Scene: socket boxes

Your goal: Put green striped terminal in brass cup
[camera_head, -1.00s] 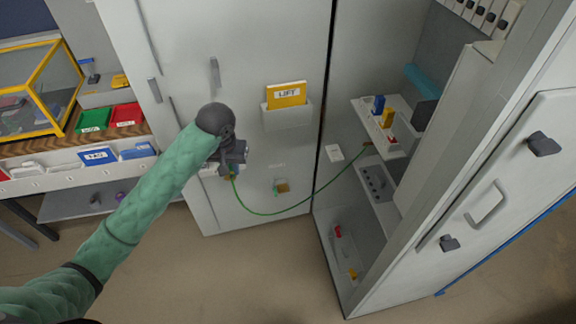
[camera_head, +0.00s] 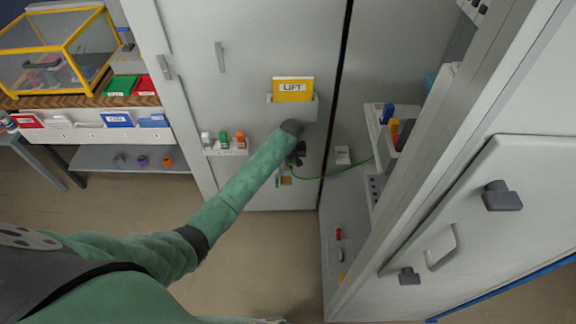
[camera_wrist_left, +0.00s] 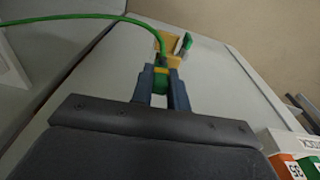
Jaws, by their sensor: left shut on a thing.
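My left gripper (camera_head: 297,158) is in front of the white cabinet door, just above the small brass cup (camera_head: 286,181). In the left wrist view its two dark fingers (camera_wrist_left: 161,85) are shut on the green striped terminal (camera_wrist_left: 161,80), which shows green with a yellow band. A green cable (camera_wrist_left: 85,17) runs from it. The brass cup (camera_wrist_left: 168,43) lies just beyond the fingertips, with a green piece (camera_wrist_left: 185,43) beside it. I cannot tell whether the terminal touches the cup. My right gripper is not in view.
A yellow LIFT folder (camera_head: 293,88) sits in a door holder above the gripper. A small shelf (camera_head: 226,149) with several coloured items is left of it. The open cabinet with its shelf (camera_head: 377,150) stands to the right, and the green cable (camera_head: 345,169) runs towards it.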

